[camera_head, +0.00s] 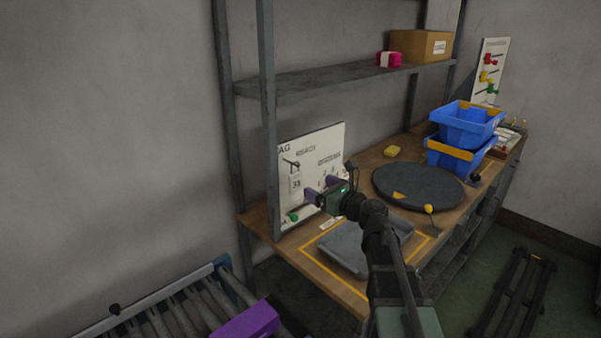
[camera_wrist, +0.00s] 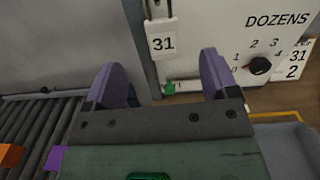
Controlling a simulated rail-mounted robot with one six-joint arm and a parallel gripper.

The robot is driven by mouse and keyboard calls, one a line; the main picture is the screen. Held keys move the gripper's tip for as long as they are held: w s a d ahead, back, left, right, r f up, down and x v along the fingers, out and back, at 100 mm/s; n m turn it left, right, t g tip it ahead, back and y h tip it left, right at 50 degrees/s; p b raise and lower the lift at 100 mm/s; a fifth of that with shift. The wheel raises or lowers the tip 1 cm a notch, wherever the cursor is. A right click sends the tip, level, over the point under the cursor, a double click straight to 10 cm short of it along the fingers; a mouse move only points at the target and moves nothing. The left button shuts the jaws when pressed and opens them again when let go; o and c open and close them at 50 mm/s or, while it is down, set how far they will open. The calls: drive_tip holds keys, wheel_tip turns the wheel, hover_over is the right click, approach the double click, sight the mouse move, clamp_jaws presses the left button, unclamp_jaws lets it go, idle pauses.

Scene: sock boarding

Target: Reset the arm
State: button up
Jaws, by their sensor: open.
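My gripper (camera_head: 322,193) is raised in front of the white board (camera_head: 325,151) at the back left of the workbench. Its two purple fingers stand apart with nothing between them in the wrist view (camera_wrist: 158,85). The board also shows in the wrist view (camera_wrist: 226,50), with a hanging tag (camera_wrist: 163,42) reading 31, the word DOZENS and a black dial (camera_wrist: 260,65). My arm runs from the gripper toward the lower right and hides part of the bench.
A grey tray (camera_head: 345,250) lies below my arm inside a yellow outline. A roller conveyor (camera_head: 178,316) with a purple object (camera_head: 246,322) is at lower left. A shelf post (camera_head: 268,130) stands near the board.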

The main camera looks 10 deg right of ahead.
drive_tip(key=s+a+f+n+g+h+p, duration=0.1)
drive_tip(key=s+a+f+n+g, duration=0.2)
drive_tip(key=s+f+n+g, duration=0.5)
drive_tip(key=s+a+f+n+g+h, duration=0.1)
drive_tip(key=s+a+f+n+g, duration=0.25)
drive_tip(key=n, duration=0.95)
drive_tip(key=s+d+f+n+g+h+p, duration=0.1)
drive_tip(key=s+n+g+h, duration=0.1)
drive_tip(key=s, duration=0.5)
drive_tip(key=s+d+f+n+g+h+p, duration=0.1)
drive_tip(key=s+n+g+h, duration=0.1)
drive_tip(key=s+n+h, duration=0.3)
drive_tip(key=shift+s+f+n, duration=0.4)
drive_tip(key=shift+s+n, duration=0.2)
drive_tip(key=shift+s, duration=0.4)
